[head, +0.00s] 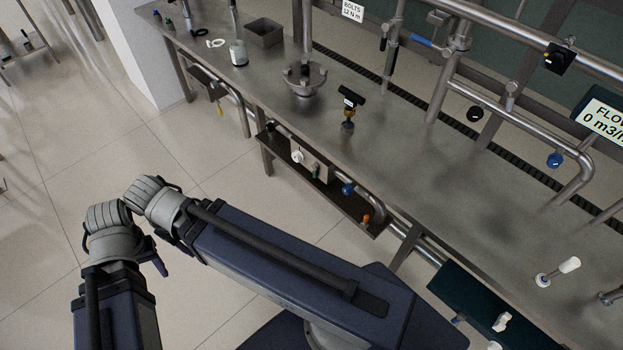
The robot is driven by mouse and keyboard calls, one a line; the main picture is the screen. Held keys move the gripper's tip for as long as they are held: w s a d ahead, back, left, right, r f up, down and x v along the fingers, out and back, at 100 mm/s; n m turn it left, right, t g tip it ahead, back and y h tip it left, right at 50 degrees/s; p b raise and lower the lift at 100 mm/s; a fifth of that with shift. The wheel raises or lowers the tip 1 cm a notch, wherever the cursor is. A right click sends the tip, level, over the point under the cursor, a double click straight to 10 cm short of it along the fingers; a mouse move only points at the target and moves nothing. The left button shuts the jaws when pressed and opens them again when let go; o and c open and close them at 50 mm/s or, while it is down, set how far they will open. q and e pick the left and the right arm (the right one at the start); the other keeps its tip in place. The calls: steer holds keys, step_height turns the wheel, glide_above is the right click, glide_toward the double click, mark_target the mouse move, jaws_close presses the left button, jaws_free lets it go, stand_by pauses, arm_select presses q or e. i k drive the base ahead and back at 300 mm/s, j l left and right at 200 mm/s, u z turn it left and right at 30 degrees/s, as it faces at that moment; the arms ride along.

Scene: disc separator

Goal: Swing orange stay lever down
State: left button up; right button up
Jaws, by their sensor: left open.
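A small orange piece (366,218) shows at the near end of the low shelf under the bench. It is too small to tell whether it is the stay lever or how it is swung. My left arm is folded at the lower left, far to the left of the orange piece. My left gripper (158,264) is mostly hidden behind its own arm; only a dark tip shows beside the arm. It is open and clear of the bench. My right gripper is out of view.
The steel bench (400,160) holds a flanged metal part (303,78), a black-topped fitting (350,98) and a grey bin (265,33). Pipes run along its back. A low shelf (325,190) with a pipe and knobs juts out in front. The floor (235,190) beside it is free.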

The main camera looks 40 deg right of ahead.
mark_target(364, 224)
steer(key=i+z, duration=0.1)
steer(key=i, duration=0.35)
steer(key=i+j+z, duration=0.15)
steer(key=i, duration=0.35)
steer(key=i+j+z, duration=0.1)
steer(key=i, duration=0.35)
steer(key=i+z, duration=0.25)
steer(key=z, duration=0.15)
steer(key=i+j+z, duration=0.2)
steer(key=z, duration=0.25)
steer(key=i+j+z, duration=0.2)
steer(key=z, duration=0.2)
steer(key=i+j+z, duration=0.15)
steer(key=z, duration=0.25)
steer(key=i+j+z, duration=0.1)
steer(key=z, duration=0.3)
steer(key=j+z, duration=0.15)
steer(key=z, duration=0.25)
steer(key=i+j+z, duration=0.1)
steer(key=z, duration=0.3)
steer(key=j+z, duration=0.2)
steer(key=z, duration=0.25)
steer(key=j+z, duration=0.2)
steer(key=z, duration=0.2)
steer(key=i+j+z, duration=0.1)
steer(key=j+z, duration=0.5)
steer(key=z, duration=0.2)
steer(key=i+j, duration=0.05)
